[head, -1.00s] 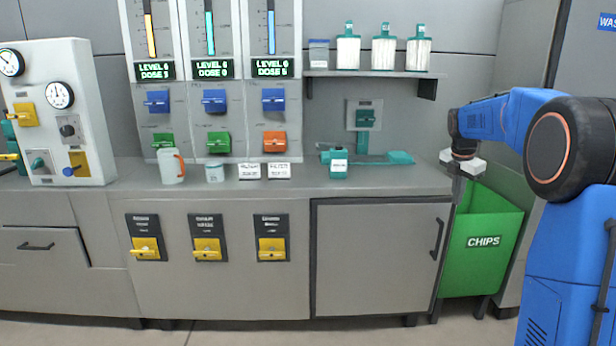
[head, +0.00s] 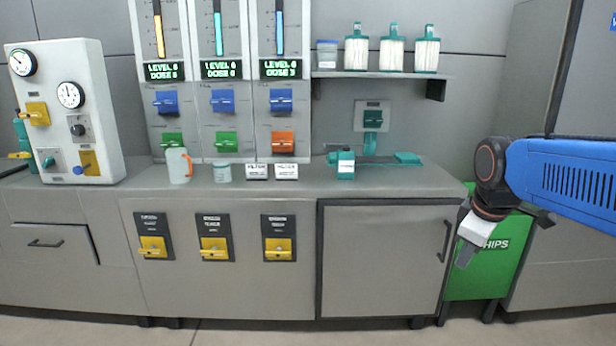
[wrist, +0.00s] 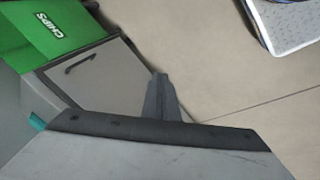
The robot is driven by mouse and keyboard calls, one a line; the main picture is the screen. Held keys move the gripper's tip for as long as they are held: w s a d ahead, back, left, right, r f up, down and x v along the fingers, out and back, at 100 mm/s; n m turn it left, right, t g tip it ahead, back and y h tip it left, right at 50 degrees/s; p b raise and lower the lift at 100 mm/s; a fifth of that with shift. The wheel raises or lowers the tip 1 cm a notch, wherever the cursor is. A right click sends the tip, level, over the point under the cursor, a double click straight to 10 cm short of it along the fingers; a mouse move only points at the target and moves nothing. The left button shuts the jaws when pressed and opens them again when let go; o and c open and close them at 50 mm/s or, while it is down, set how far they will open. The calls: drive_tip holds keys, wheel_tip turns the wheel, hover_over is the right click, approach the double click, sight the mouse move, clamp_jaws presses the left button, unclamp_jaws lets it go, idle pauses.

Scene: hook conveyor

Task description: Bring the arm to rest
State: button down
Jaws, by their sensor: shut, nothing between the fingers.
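My gripper (head: 466,250) hangs from the blue arm at the right of the head view, in front of the green chips bin (head: 487,266) and partly covering its label. Its fingers point down and are shut with nothing between them. In the wrist view the closed fingers (wrist: 161,82) show at the middle, over the floor and the cabinet front. The chips bin (wrist: 55,35) shows at the upper left there.
A grey counter (head: 230,195) runs along the wall, with a cabinet door (head: 383,262) left of the bin. A mug (head: 179,165), a jar (head: 222,172) and a teal fixture (head: 345,165) stand on it. Floor (wrist: 210,80) is clear in front.

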drive_tip(key=s+a+f+m, duration=0.2)
drive_tip(key=s+f+m, duration=0.2)
drive_tip(key=s, duration=0.4)
drive_tip(key=s+a+f+m+t, duration=0.1)
drive_tip(key=s+f+m, duration=0.3)
drive_tip(key=s, duration=0.4)
drive_tip(key=shift+s+a+f+y, duration=0.25)
drive_tip(key=shift+a+f+y, duration=0.15)
drive_tip(key=shift+a+f, duration=0.4)
